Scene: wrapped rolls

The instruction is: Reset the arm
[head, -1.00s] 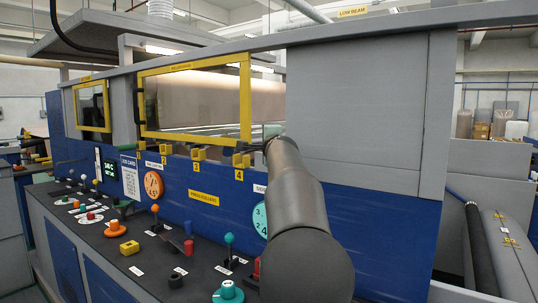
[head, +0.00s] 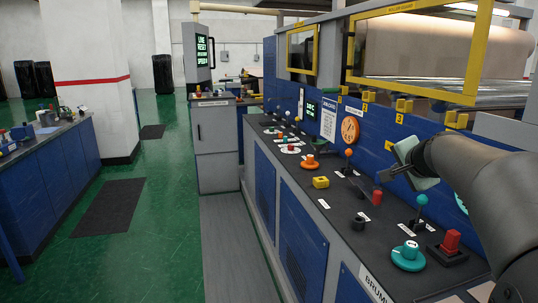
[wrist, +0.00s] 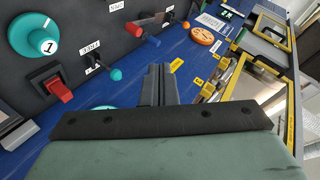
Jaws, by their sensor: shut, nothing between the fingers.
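My gripper (head: 408,166) shows at the right of the head view, in front of the blue machine face and above the console. Its pale green body is partly hidden behind my dark arm. In the wrist view its two dark fingers (wrist: 159,82) are together with nothing between them. They point toward the blue panel and touch no control that I can see.
The sloping console (head: 335,228) carries a teal knob (head: 408,256), a red switch (head: 451,242), a teal-topped lever (head: 422,200) and a yellow block (head: 320,182). Yellow-framed windows (head: 352,50) stand above. Green floor (head: 165,225) lies open at left.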

